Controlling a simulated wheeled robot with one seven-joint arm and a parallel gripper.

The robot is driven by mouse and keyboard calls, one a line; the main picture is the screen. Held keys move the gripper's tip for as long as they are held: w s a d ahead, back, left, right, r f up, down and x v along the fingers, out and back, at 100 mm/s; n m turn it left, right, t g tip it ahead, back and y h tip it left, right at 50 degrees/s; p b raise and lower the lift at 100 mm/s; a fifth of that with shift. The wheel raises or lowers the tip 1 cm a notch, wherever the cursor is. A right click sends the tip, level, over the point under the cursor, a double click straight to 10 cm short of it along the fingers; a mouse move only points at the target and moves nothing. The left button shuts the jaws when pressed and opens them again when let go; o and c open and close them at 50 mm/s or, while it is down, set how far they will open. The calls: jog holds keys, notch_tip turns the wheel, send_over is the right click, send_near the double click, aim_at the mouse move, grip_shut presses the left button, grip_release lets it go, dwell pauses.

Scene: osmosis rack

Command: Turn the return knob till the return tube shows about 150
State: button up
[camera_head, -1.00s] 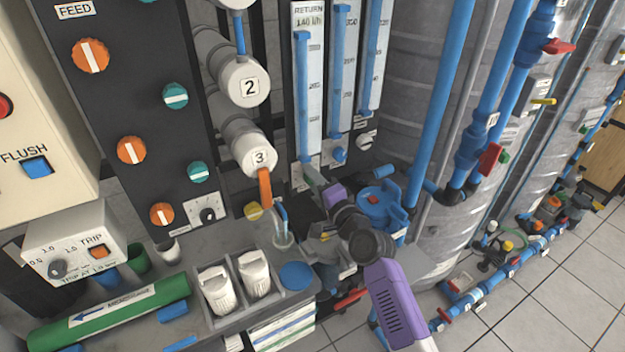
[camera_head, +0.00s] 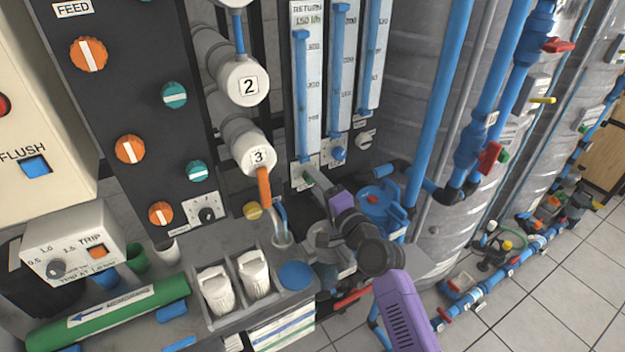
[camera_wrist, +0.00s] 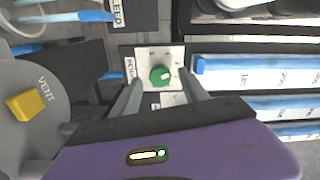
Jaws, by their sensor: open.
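The return tube (camera_head: 308,95) stands on the panel in the head view, under a RETURN label that reads about 150 l/h. It also shows in the wrist view (camera_wrist: 240,76), lying sideways. The return knob (camera_wrist: 160,75) is green with a white mark, on a white plate in the wrist view. In the head view, my gripper (camera_head: 312,176) mostly hides the knob below the tube. In the wrist view my gripper (camera_wrist: 160,84) is open, with one finger on each side of the knob. I cannot tell whether the fingers touch it.
Two more tubes (camera_head: 343,80) (camera_head: 374,60) stand right of the return tube. White cylinder 3 (camera_head: 252,152) and an orange pipe (camera_head: 264,185) are left of my gripper. A blue-topped fitting (camera_head: 382,203) lies close on the right. A yellow VENT knob (camera_wrist: 28,103) is at left in the wrist view.

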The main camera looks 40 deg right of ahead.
jog(key=v, duration=0.5)
jog(key=shift+d, duration=0.1)
dwell(0.5)
jog(key=s+a+n+g+y, duration=0.1)
jog(key=s+a+n, duration=0.5)
jog(key=s, duration=0.5)
jog(key=s+a+f+n+y, duration=0.1)
jog(key=s+a+n+y, duration=0.1)
jog(key=s+a+n, duration=0.4)
jog(key=s+a+n+g+y, duration=0.1)
jog(key=s+a+n+y, duration=0.1)
jog(key=s+a+n, duration=0.5)
jog(key=s+a, duration=0.4)
jog(key=s, duration=0.5)
jog(key=shift+s+a+f+g, duration=0.15)
jog(key=shift+s+f+g, duration=0.05)
jog(key=shift+f+g, duration=0.15)
dwell(1.2)
